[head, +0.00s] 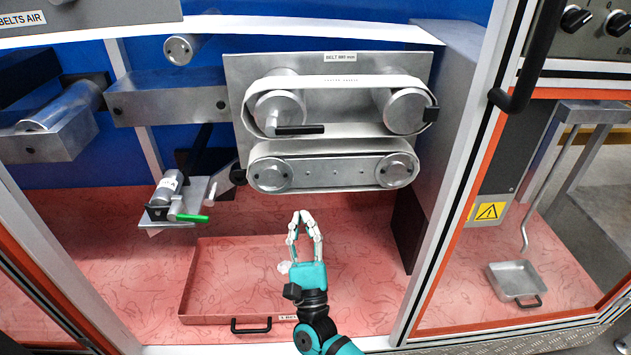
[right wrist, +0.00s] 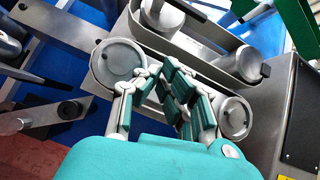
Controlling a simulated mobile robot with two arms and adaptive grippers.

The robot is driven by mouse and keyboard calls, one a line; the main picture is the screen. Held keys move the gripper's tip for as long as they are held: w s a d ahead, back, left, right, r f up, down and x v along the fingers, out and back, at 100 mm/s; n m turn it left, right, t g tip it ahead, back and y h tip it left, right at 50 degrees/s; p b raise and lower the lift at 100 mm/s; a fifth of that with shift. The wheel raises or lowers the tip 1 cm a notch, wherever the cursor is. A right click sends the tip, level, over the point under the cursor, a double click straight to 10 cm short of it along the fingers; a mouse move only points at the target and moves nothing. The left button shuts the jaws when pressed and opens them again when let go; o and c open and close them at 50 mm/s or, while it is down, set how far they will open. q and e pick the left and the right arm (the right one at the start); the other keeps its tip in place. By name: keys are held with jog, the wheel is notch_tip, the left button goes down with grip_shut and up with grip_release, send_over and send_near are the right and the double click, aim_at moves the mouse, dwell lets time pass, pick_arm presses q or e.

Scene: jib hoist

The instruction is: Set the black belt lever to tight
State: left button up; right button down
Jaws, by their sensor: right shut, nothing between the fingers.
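The black belt lever (head: 300,130) points to the right from the hub of the upper left roller (head: 278,108). It lies about level, in front of the upper belt loop (head: 345,83). My right gripper (head: 303,214) is shut and empty, with its fingers pointing up. In the picture it is below the lower belt loop (head: 330,148) and apart from the lever. In the right wrist view, the fingers (right wrist: 162,72) show in front of the rollers and belts. My left gripper is not in view.
A red tray (head: 187,290) with a black handle lies below my right gripper. A green-handled lever (head: 192,217) sits on a bracket at left. A black door handle (head: 515,98) and frame post stand at right. The space between gripper and belts looks clear.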

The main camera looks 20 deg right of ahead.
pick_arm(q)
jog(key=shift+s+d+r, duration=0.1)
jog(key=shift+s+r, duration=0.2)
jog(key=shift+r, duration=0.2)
pick_arm(e)
jog(key=m+h, duration=0.1)
jog(key=m, duration=0.1)
jog(key=s+d+r+m+h, duration=0.1)
jog(key=shift+r+m+h, duration=0.2)
jog(key=shift+m+h, duration=0.2)
pick_arm(q)
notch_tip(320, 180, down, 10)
jog(key=p, duration=0.2)
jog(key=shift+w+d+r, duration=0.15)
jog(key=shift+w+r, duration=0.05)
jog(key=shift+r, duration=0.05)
pick_arm(e)
jog(key=shift+s+a+r+x, duration=0.1)
jog(key=shift+s+r+x, duration=0.25)
jog(key=shift+x, duration=1.8)
jog(key=shift+s+a+r+x, duration=0.1)
jog(key=shift+s+r+x, duration=0.25)
jog(key=shift+x, duration=1.75)
jog(key=shift+s+a+r+x, duration=0.1)
jog(key=shift+s+r+x, duration=0.2)
jog(key=shift+x, duration=1.85)
jog(key=shift+w, duration=0.15)
